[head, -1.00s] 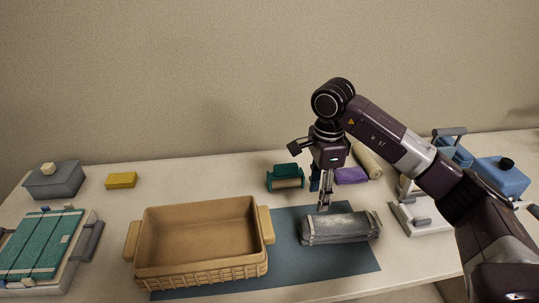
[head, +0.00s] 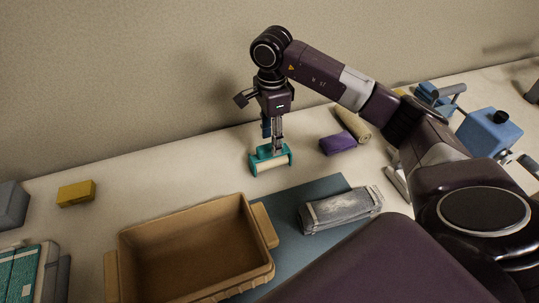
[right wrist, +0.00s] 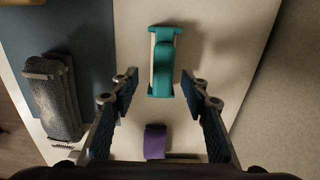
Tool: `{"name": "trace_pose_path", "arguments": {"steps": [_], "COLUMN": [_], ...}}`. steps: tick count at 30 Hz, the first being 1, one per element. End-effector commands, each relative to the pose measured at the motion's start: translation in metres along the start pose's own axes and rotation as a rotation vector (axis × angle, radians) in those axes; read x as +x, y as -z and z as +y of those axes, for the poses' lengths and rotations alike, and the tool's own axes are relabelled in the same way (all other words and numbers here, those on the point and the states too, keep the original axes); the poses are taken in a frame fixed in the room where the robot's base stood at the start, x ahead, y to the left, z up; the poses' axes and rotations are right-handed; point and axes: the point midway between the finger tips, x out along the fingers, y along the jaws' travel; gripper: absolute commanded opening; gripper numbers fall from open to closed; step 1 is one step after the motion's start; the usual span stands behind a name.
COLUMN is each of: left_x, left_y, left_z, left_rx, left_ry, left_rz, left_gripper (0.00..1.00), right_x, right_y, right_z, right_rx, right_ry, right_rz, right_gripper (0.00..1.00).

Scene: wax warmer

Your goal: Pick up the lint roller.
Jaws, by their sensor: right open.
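The lint roller (head: 270,160), a teal frame with a cream roll, lies on the table behind the blue mat. In the right wrist view the lint roller (right wrist: 163,75) shows its teal back between and beyond the fingertips. My right gripper (head: 277,148) points down, just over the lint roller, with its fingers hiding part of it. In the right wrist view my right gripper (right wrist: 159,77) is open, a finger on each side, with nothing held. Whether the fingers touch the roller I cannot tell. My left gripper is not in view.
A tan basket (head: 125,238) and a grey wrapped block (head: 342,211) are on the blue mat (head: 308,189). A purple block (head: 338,144) and a beige roll (head: 352,124) lie to the right of the roller. A yellow block (head: 76,193) lies far left.

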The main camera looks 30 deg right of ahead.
Motion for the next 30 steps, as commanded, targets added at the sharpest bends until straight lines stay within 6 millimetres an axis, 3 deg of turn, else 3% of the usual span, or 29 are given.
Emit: {"name": "trace_pose_path", "arguments": {"steps": [3, 9, 18, 30], "left_x": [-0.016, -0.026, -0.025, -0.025], "left_y": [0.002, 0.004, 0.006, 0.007], "left_z": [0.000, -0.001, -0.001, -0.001], "left_rx": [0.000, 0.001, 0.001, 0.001], "left_ry": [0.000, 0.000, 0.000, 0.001], "left_rz": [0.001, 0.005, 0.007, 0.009], "left_gripper": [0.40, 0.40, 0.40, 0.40], "right_x": [0.012, 0.039, 0.045, 0.045], "right_y": [0.000, 0.000, 0.000, 0.000], "right_z": [-0.001, -0.002, -0.003, -0.003], "right_rx": [0.000, 0.000, -0.001, -0.001], "right_ry": [-0.005, -0.003, 0.001, 0.001], "right_rz": [0.000, 0.001, 0.001, 0.000], "right_gripper": [0.42, 0.42, 0.41, 0.00]}}
